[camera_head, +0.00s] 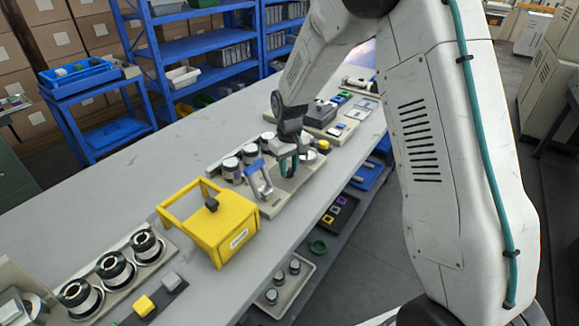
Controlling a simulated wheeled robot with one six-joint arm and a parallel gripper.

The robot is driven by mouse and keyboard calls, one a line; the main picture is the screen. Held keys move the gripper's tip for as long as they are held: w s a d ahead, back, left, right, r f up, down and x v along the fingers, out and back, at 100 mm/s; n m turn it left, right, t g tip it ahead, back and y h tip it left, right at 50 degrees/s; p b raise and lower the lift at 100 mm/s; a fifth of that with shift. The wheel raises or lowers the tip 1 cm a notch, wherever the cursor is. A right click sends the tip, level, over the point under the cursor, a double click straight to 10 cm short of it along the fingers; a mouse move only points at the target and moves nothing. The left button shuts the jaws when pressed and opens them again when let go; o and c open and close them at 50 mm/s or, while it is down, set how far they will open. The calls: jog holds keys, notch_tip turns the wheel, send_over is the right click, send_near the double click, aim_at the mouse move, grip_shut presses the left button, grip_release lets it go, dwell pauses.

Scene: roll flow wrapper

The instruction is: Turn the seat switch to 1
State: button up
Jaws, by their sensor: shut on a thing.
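My gripper (289,148) is dark and points down over the middle of the bench. It is shut on a small teal part (288,166) on a pale base plate (272,209). The fingertips are small and partly hidden, so the exact grip is unclear. I cannot make out a switch label or a mark "1", so I cannot tell which part is the seat switch or how it is turned. A blue-handled lever frame (262,180) stands just left of the gripper, apart from it.
A yellow box frame (226,228) with a black knob (211,204) stands to the left. Dark-rimmed rolls (115,270) stand nearer.

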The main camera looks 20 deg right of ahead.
aim_at(289, 169)
jog(key=o, duration=1)
notch_tip(289, 169, up, 8)
jog(key=shift+f, duration=0.1)
jog(key=s+d+r+m, duration=0.1)
jog(key=s+r, duration=0.4)
jog(key=s, duration=0.7)
jog(key=s+d+r+m+t, duration=0.1)
jog(key=s+r, duration=0.4)
jog(key=s, duration=0.8)
jog(key=s+d+r+m, duration=0.1)
jog(key=s+r, duration=0.4)
jog(key=s, duration=0.7)
jog(key=shift+s+d+r, duration=0.35)
jog(key=shift+r, duration=0.05)
